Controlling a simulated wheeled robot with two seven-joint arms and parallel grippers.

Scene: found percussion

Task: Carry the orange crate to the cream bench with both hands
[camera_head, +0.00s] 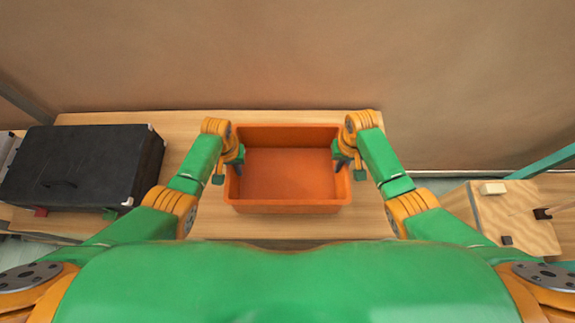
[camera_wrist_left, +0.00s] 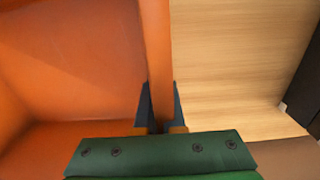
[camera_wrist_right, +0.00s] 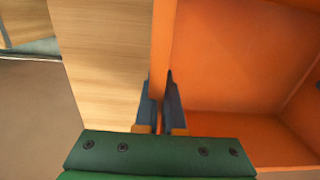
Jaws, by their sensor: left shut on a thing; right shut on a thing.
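The orange crate (camera_head: 290,175) is open-topped and empty, in the middle of the head view. It is over a pale wood-topped bench (camera_head: 368,215); I cannot tell whether it rests on the top or hangs just above it. My left gripper (camera_head: 235,168) is shut on the crate's left wall, with one finger inside and one outside in the left wrist view (camera_wrist_left: 160,95). My right gripper (camera_head: 344,162) is shut on the right wall in the same way, as the right wrist view (camera_wrist_right: 159,90) shows. The crate looks about level.
A black case (camera_head: 85,165) stands on the left, beside the crate. A brown wall (camera_head: 290,55) rises behind the bench. Bare wood shows on both sides of the crate.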

